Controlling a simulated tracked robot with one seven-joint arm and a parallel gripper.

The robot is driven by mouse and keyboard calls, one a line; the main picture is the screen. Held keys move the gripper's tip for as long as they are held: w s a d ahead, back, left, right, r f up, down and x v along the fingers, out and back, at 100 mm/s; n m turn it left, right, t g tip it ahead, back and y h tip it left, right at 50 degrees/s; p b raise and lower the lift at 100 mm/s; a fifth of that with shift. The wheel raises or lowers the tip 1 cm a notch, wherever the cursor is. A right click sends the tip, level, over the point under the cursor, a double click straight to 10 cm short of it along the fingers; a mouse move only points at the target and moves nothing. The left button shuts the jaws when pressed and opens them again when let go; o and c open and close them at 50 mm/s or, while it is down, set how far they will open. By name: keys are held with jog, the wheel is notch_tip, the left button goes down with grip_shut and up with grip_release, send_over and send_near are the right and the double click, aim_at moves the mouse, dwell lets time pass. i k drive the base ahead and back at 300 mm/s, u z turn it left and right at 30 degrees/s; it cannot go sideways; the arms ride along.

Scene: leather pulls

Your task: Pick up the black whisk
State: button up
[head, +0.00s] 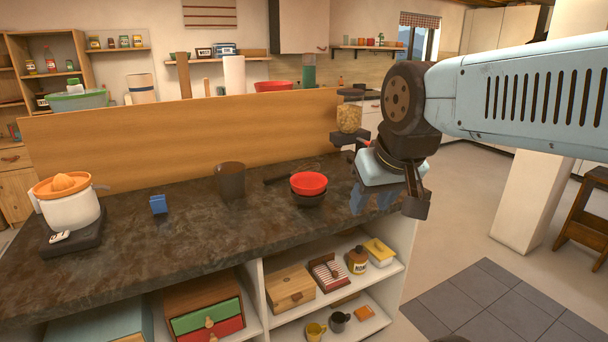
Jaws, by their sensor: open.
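The black whisk (277,180) lies on the dark stone counter (180,215), behind and left of the stacked bowls. Its dark handle points left. Its wire end runs right, partly hidden behind the red bowl (309,183), and is hard to make out. My gripper (371,202) hangs at the counter's right end, right of the bowls and apart from the whisk.
The red bowl sits in a dark bowl (309,199). A dark cup (230,180), a blue block-like item (158,204) and an orange-topped juicer (66,200) stand further left. A wooden panel (180,140) rises behind the counter. A jar (349,117) stands near my arm.

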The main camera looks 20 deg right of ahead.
aim_at(272, 180)
jog(key=u, duration=0.15)
jog(key=i, duration=0.9)
jog(key=z, duration=0.1)
